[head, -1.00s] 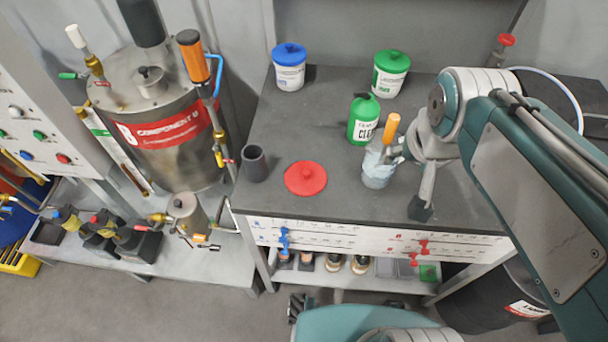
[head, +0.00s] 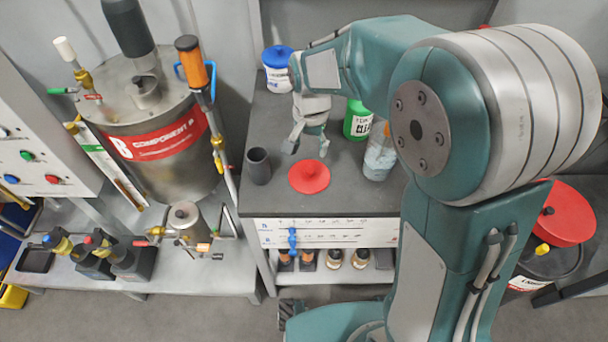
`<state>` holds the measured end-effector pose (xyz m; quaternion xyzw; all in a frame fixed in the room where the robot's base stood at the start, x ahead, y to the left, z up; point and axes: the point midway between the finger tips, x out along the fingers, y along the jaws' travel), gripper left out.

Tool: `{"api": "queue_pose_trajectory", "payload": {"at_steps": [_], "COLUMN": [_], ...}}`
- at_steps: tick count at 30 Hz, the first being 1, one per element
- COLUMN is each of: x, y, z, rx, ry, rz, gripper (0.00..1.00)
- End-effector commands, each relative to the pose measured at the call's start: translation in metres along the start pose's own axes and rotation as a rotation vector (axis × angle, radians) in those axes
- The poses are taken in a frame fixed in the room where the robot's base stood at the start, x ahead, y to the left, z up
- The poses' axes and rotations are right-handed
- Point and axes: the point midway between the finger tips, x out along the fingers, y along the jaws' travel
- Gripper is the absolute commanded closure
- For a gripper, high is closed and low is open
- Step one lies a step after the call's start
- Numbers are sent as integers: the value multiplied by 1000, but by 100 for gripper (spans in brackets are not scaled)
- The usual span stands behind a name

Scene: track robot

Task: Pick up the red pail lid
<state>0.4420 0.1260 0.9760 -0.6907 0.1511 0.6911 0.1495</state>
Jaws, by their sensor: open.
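The red pail lid (head: 309,178) lies flat on the dark grey workbench (head: 350,197), near its front edge, with a small round knob at its centre. My gripper (head: 307,146) is open and empty. It points down just behind the lid in the picture, with its fingers apart. It looks to be above the bench and clear of the lid, though the exact height is hard to tell. My arm covers the right part of the bench.
A dark grey cup (head: 258,167) stands just left of the lid. A blue-lidded pail (head: 279,70) stands behind my gripper. A green bottle (head: 357,120) and a clear container (head: 379,158) stand to the right. A large steel tank (head: 160,165) is left of the bench.

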Motion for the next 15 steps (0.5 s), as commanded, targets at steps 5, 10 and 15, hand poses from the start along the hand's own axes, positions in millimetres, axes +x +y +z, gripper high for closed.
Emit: {"api": "queue_pose_trajectory", "payload": {"at_steps": [5, 10, 15], "x": [29, 42, 68], "y": [0, -3, -5], "z": [1, 3, 4], "rx": [0, -2, -2], "ry": [-2, 0, -2], "rz": [3, 6, 6], "gripper": [29, 29, 29]}}
